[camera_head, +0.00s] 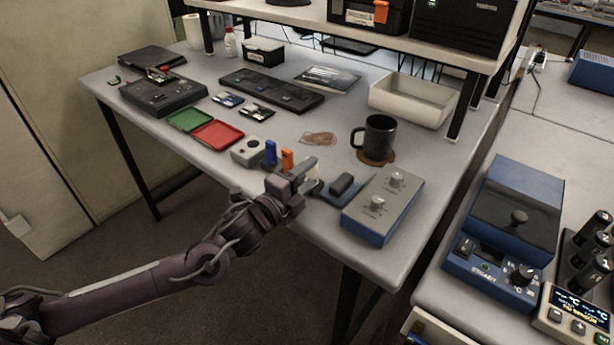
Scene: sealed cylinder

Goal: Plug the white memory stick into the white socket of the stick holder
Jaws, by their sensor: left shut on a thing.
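My left gripper (305,181) is shut on a small whitish thing, which appears to be the white memory stick (312,172). It is near the front edge of the table, with the stick seen between its fingers. Just behind and left of the gripper, a blue stick (271,152) and an orange stick (287,159) stand upright, apparently in the stick holder. The holder's body and its white socket are mostly hidden by my gripper. I cannot tell whether the white stick touches the holder. My right gripper is not in view.
A grey box with knobs (383,205) and a blue-grey piece with a black block (341,186) lie right of the gripper. A black mug (379,137) stands behind. A light grey device (247,151), a red tray (217,134) and a green tray (190,119) are left.

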